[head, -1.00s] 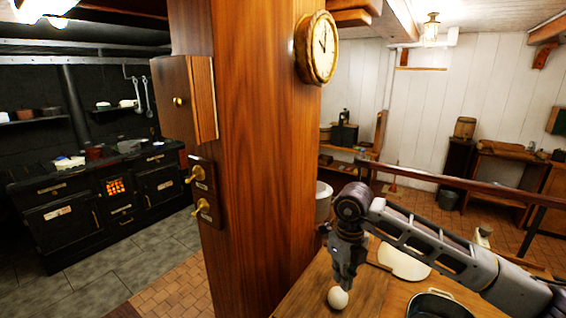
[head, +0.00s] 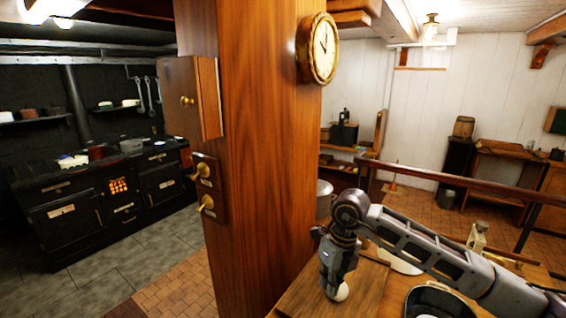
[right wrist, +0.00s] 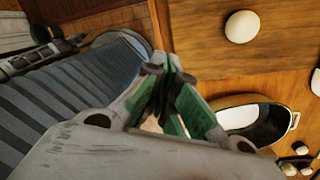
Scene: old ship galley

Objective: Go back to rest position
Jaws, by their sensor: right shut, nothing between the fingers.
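My right gripper (head: 330,288) reaches down over the wooden counter (head: 375,290) in the head view. It is shut and empty. A white egg (head: 341,293) lies on the counter just beyond the fingers, partly hidden by them. In the right wrist view the closed green-padded fingers (right wrist: 178,85) show in the middle, and a white egg (right wrist: 242,26) lies on the wood apart from them. My left gripper is not in view.
A dark oval pan (head: 440,302) stands on the counter to the right; it also shows in the right wrist view (right wrist: 283,125). A pale plate (head: 395,263) lies behind my forearm. A thick wooden pillar (head: 260,170) stands close on the left. A rail (head: 460,185) runs behind.

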